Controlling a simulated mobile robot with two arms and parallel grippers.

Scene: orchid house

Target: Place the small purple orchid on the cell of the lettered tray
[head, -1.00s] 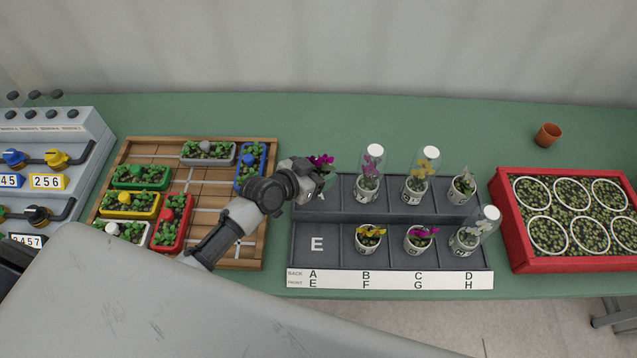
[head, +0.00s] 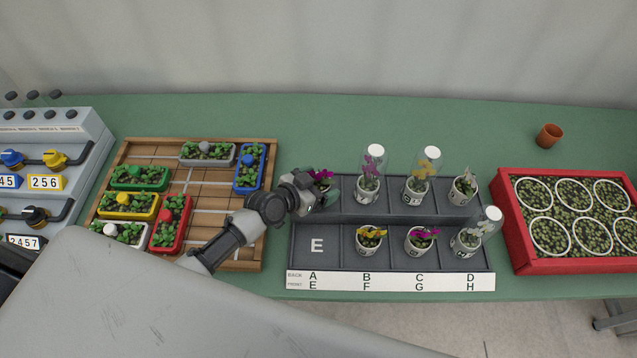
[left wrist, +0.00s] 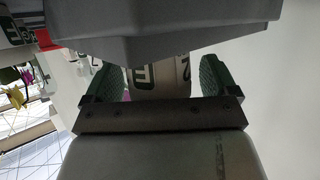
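A small purple orchid (head: 321,175) stands at the back left of the lettered tray (head: 390,281), at cell A, its pot mostly hidden by my left gripper in the head view. My left gripper (head: 320,199) is low over that cell, with its fingers around the pot. In the left wrist view the white marked pot (left wrist: 158,78) is between the two green finger pads, with a narrow gap at its right side; the fingers look open. Cell E (head: 317,245), in front, is empty. My right gripper is not in view.
Other potted orchids, such as the yellow one (head: 370,237) and the magenta one (head: 422,237), fill the cells to the right; some have clear covers. A red crate (head: 572,266) stands right of the tray, a wooden planter board (head: 215,220) left.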

